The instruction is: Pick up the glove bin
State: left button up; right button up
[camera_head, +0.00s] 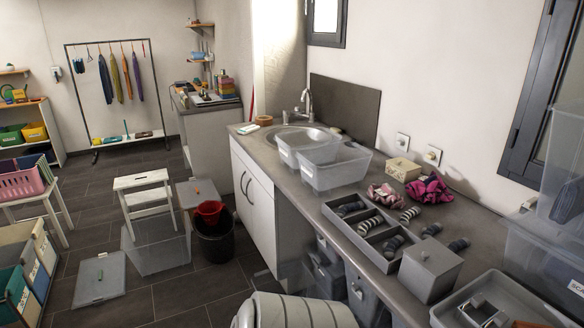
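I cannot tell which container is the glove bin, as the labels are too small to read and no gloves are clearly visible. Two clear plastic bins (335,170) stand side by side on the counter by the sink and look empty. Grey bins (362,293) with pale labels sit under the counter. A clear bin (545,262) with a label stands at the right edge. Labelled bins (42,262) stand in a unit at the lower left. Neither of my grippers is in view.
The grey counter (316,205) holds a divided tray (388,268) of rolled socks, pink cloths (428,188), a lidded grey box (430,270) and a shallow tray (450,312). On the floor stand a white stool (143,182), a clear tub (160,257) and a dark bucket (216,242).

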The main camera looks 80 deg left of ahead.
aim_at(324, 168)
jog(key=u, duration=2.45)
